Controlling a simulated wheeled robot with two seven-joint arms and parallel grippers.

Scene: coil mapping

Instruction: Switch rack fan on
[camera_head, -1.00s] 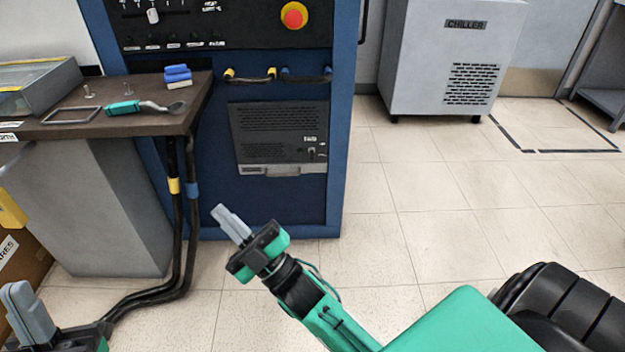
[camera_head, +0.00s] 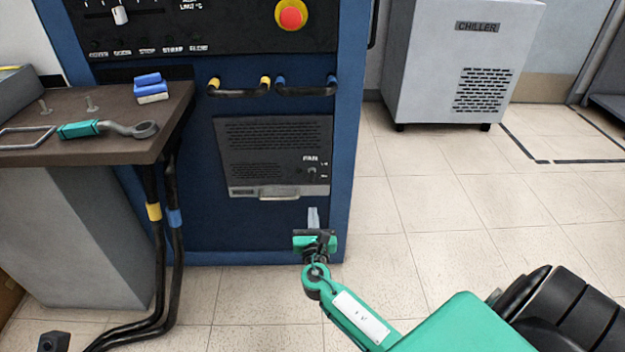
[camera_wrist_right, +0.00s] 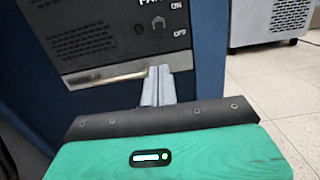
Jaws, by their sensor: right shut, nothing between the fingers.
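The rack fan panel (camera_head: 275,155) is a dark vented unit in the blue rack. Its small toggle switch (camera_head: 312,171) sits at the panel's right, under the FAN label. In the right wrist view the switch (camera_wrist_right: 158,22) stands beside ON above and OFF below; I cannot tell its lever position surely. My right gripper (camera_head: 313,211) is shut and empty, its fingers pointing up just below the panel. In the right wrist view its fingertips (camera_wrist_right: 160,70) overlap the panel's lower edge, below the switch. A dark part at the bottom left may be my left gripper; its jaws are unclear.
A silver handle (camera_head: 279,193) runs along the panel's bottom. Black cable loops (camera_head: 238,92) hang above the panel. A bench (camera_head: 125,145) with a green-handled wrench (camera_head: 105,129) stands left. The chiller (camera_head: 455,65) is at the back right, with open floor before it.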

